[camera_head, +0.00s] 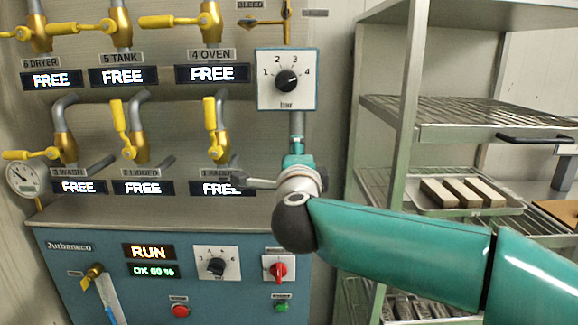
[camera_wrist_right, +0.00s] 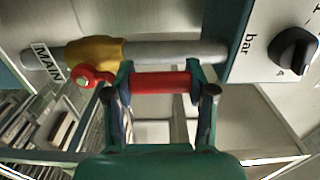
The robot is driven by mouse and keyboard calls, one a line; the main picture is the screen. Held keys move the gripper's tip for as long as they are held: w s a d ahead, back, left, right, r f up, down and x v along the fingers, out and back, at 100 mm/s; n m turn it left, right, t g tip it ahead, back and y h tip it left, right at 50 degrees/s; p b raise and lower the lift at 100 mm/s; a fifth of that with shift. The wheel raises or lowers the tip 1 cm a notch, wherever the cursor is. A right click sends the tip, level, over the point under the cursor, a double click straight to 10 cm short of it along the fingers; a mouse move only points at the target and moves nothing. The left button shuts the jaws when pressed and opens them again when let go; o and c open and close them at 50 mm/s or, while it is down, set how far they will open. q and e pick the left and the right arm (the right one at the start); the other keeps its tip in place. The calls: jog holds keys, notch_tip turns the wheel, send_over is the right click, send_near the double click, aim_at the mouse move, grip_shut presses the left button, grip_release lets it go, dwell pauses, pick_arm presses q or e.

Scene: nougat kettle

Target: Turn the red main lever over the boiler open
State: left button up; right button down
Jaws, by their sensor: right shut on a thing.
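The red main lever (camera_wrist_right: 160,84) shows in the right wrist view, joined by a round red hub to the brass valve body (camera_wrist_right: 95,52) on a grey pipe (camera_wrist_right: 180,52). A MAIN label (camera_wrist_right: 47,62) is beside the valve. The lever lies roughly parallel to the pipe. My right gripper (camera_wrist_right: 165,88) is shut on the lever, one finger at each side. In the head view my right arm hides the lever and valve; only the pipe's upper part (camera_head: 297,122) shows below the bar dial. My left gripper is in neither view.
The bar dial (camera_head: 287,80) is just above my right wrist. Yellow-handled valves (camera_head: 215,130) with FREE displays fill the wall to the left. Below is the blue control panel (camera_head: 70,270) with a red switch (camera_head: 278,270). A metal rack (camera_head: 405,130) with trays stands right.

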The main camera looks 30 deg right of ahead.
jog(key=shift+d, duration=0.15)
dwell(0.3)
jog(key=shift+c, duration=1.8)
grip_release()
jog(key=shift+f, duration=0.15)
jog(key=shift+s+a, duration=0.3)
jog(key=shift+s, duration=0.1)
jog(key=v, duration=1.1)
